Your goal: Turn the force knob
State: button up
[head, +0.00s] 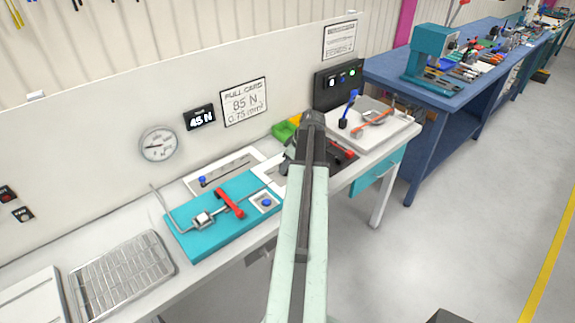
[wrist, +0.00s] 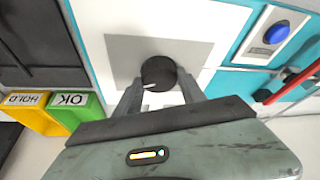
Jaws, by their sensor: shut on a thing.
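The force knob (wrist: 158,72) is a round black knob with a white pointer line, on a grey square plate (wrist: 125,52) in the wrist view. The pointer lies toward the lower left of the picture. My gripper (wrist: 158,92) is shut on the knob, one finger on each side. In the head view my arm hides the knob. A small black display (head: 200,118) on the back panel reads 45 N. A card (head: 244,102) beside it reads "PULL CARD 85 N 0.75 mm²". A round dial gauge (head: 159,145) is left of the display.
A teal fixture (head: 235,235) with a red lever (head: 230,203) and blue button (head: 267,202) is left of my arm. Green and yellow bins, marked OK (wrist: 69,100) and HOLD (wrist: 27,98), are near the knob. A wire tray (head: 120,270) is at left.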

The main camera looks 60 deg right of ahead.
jog(key=shift+m, duration=0.3)
jog(key=m, duration=0.2)
jog(key=m+h, duration=0.1)
jog(key=m, duration=0.1)
jog(key=m+h, duration=0.1)
jog(key=shift+a+m, duration=0.25)
jog(key=shift+m, duration=0.15)
jog(key=m, duration=0.2)
jog(key=m+g+h, duration=0.1)
jog(key=m, duration=0.1)
jog(key=shift+w+g+h, duration=0.15)
jog(key=shift+g+h, duration=0.15)
jog(key=shift+m+g, duration=0.5)
jog(key=shift+m, duration=1.1)
jog(key=o, duration=1.4)
jog(key=shift+c, duration=0.2)
jog(key=shift+r, duration=0.1)
